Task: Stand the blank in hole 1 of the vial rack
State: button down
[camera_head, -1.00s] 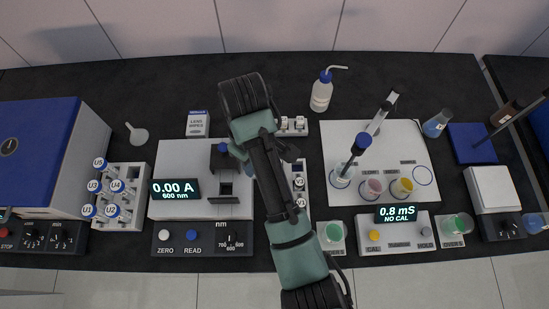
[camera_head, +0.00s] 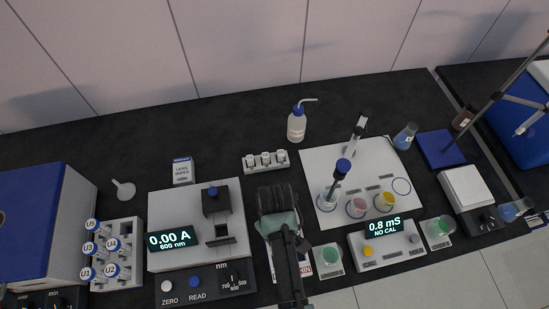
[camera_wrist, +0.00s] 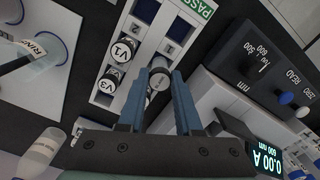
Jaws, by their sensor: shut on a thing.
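My gripper (camera_wrist: 157,82) is shut on a small vial with a pale grey top, which I take as the blank (camera_wrist: 159,67); its label cannot be read. In the wrist view the blank is between the two blue fingers, over or at the white vial rack (camera_wrist: 106,99). Whether its foot is in a hole cannot be told. Capped vials V1 (camera_wrist: 123,50) and V3 (camera_wrist: 111,79) stand in the rack beside the left finger. Dark square openings show near the fingers. In the head view my arm hides the fingers, the blank and most of this rack.
The photometer (camera_head: 215,195) reading 0.00 A stands left of my arm; the conductivity meter (camera_head: 388,243) and a tray (camera_head: 322,215) with cups stand right. The U-vial rack (camera_head: 115,250) is far left.

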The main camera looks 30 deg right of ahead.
jog(key=shift+f, duration=1)
jog(key=shift+f, duration=0.2)
jog(key=c, duration=0.6)
grip_release()
jog(key=shift+r, duration=0.15)
notch_tip(320, 180, up, 12)
jog(key=shift+b, duration=0.3)
jog(key=shift+w+r, duration=0.1)
